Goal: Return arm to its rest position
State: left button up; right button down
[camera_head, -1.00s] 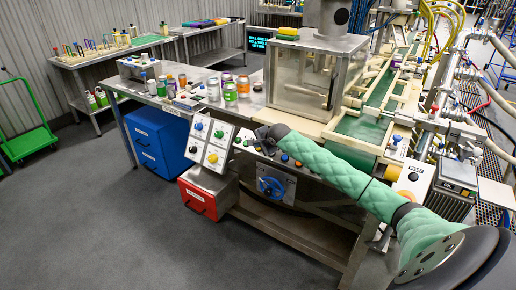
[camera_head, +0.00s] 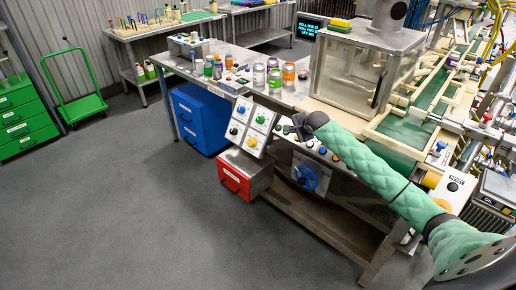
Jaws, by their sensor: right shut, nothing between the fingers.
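My right arm (camera_head: 375,170), in a green quilted sleeve, comes in from the lower right and reaches up and left in the head view. Its dark right gripper (camera_head: 299,125) is shut and empty, in front of the can seamer's front control strip (camera_head: 322,151). It appears above the blue handwheel (camera_head: 306,176) and right of the tilted button panel (camera_head: 250,126). Whether it touches the strip cannot be told. My left gripper is not in view. The clear-walled seamer housing (camera_head: 352,72) stands behind the right gripper.
Several jars (camera_head: 274,76) stand on the bench behind the panel. A red box (camera_head: 236,178) and a blue cabinet (camera_head: 200,118) are below. A green trolley (camera_head: 80,107) and green drawers (camera_head: 18,118) stand at the left. The grey floor (camera_head: 120,210) is clear at front left.

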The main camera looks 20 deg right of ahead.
jog(key=s+a+f+n+g, duration=0.1)
jog(key=s+a+f+n, duration=0.35)
jog(key=f, duration=0.75)
jog(key=s+a+f+n+g, duration=0.2)
jog(key=s+a+f, duration=0.4)
jog(key=s+f, duration=0.55)
jog(key=s+a+f+n+g, duration=0.1)
jog(key=s+a+f+n, duration=0.35)
jog(key=f, duration=0.95)
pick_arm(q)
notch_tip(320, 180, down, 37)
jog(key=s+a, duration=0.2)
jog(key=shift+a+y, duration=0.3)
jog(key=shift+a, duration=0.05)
pick_arm(e)
jog(key=s+a+f+n+g, duration=0.1)
jog(key=s+a+f+n, duration=0.1)
jog(key=s+a+f, duration=0.4)
jog(key=s+a+f+n+g, duration=0.2)
jog(key=s+a+f, duration=0.4)
jog(key=s, duration=1.1)
jog(key=s+a+f+n+g, duration=0.1)
jog(key=s+a+f+n, duration=0.3)
jog(key=s, duration=0.8)
notch_tip(320, 180, down, 3)
jog(key=a, duration=0.2)
jog(key=shift+a+y, duration=0.35)
jog(key=shift+y, duration=0.05)
